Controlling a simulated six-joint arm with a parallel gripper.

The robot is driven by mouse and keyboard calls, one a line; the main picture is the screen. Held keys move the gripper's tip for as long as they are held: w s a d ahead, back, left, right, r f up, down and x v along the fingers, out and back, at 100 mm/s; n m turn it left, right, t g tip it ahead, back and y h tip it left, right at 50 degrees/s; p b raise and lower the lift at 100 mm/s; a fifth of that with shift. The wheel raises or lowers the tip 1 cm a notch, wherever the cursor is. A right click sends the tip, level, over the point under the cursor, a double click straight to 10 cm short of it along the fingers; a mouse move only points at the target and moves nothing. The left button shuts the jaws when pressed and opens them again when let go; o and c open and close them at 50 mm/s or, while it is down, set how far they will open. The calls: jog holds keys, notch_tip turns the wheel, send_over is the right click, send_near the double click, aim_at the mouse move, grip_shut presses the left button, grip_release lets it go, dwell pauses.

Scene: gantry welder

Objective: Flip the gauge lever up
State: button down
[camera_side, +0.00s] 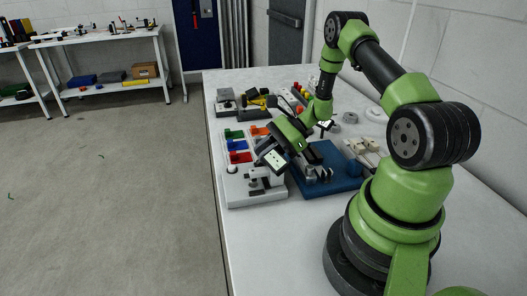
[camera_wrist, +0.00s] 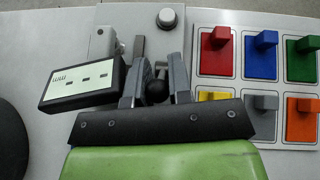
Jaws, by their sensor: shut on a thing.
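The gauge (camera_wrist: 85,85) is a black box with a pale display marked "mm", tilted just left of my gripper in the wrist view. In the side view its display (camera_side: 275,161) shows above a light grey base plate (camera_side: 240,193). My gripper (camera_wrist: 154,84) has its fingers closed around a black ball knob (camera_wrist: 156,91), which appears to be the end of the gauge lever. The lever's shaft is mostly hidden by the fingers and the knob. In the side view my gripper (camera_side: 272,149) is low over the gauge, its fingertips largely hidden.
A round pale button (camera_wrist: 167,18) stands on the base plate beyond my fingers. Coloured blocks on a panel (camera_wrist: 248,88) are close on the right. In the side view a blue fixture (camera_side: 343,178) stands right of the gauge, and a yellow-black tool (camera_side: 258,97) lies farther back.

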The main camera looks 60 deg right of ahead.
jog(key=shift+f, duration=0.1)
dwell(0.5)
jog(key=c, duration=1.2)
grip_release()
jog(key=shift+s, duration=0.1)
